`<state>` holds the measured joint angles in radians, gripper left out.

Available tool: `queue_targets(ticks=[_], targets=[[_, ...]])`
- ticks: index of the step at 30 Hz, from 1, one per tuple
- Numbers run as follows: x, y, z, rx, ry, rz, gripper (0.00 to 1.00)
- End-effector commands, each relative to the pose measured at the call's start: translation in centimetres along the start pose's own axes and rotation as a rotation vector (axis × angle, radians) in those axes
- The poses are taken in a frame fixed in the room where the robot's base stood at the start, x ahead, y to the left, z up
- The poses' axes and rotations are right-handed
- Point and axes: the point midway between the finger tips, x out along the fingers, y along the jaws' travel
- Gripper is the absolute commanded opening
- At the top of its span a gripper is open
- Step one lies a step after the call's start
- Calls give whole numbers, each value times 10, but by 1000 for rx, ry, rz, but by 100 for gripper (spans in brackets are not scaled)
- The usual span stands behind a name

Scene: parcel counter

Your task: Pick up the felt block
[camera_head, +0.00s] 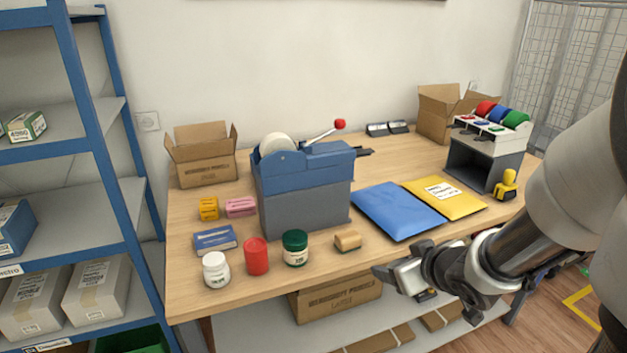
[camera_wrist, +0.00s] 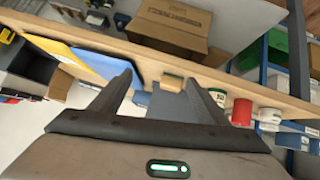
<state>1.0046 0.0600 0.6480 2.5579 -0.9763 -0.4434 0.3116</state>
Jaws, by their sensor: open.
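A small tan block (camera_head: 347,240), which looks like the felt block, lies on the wooden table (camera_head: 300,284) near its front edge, right of the green-lidded jar (camera_head: 295,247). In the wrist view the block (camera_wrist: 173,80) shows between my two fingers, farther off than the tips. My gripper (camera_head: 386,277) is open and empty, in front of the table edge and to the right of the block, apart from it. Its fingers also show spread in the wrist view (camera_wrist: 161,82).
A red can (camera_head: 256,256) and white jar (camera_head: 215,269) stand left of the green-lidded jar. A blue-grey machine (camera_head: 304,190) stands behind. Blue (camera_head: 398,210) and yellow (camera_head: 446,197) mailers lie right of the block. A cardboard box (camera_head: 338,300) sits on the shelf below.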

Motion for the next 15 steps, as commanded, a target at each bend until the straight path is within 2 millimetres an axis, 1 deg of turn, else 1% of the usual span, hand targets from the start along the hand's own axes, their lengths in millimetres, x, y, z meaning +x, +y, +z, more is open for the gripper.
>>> queue_targets(ticks=[1,6,12,15], targets=[[10,3,11,35,64,-23,69],[5,0,2,97,243,-113,69],[-3,-1,-10,123,326,-159,69],[-1,-1,-17,126,337,-162,69]])
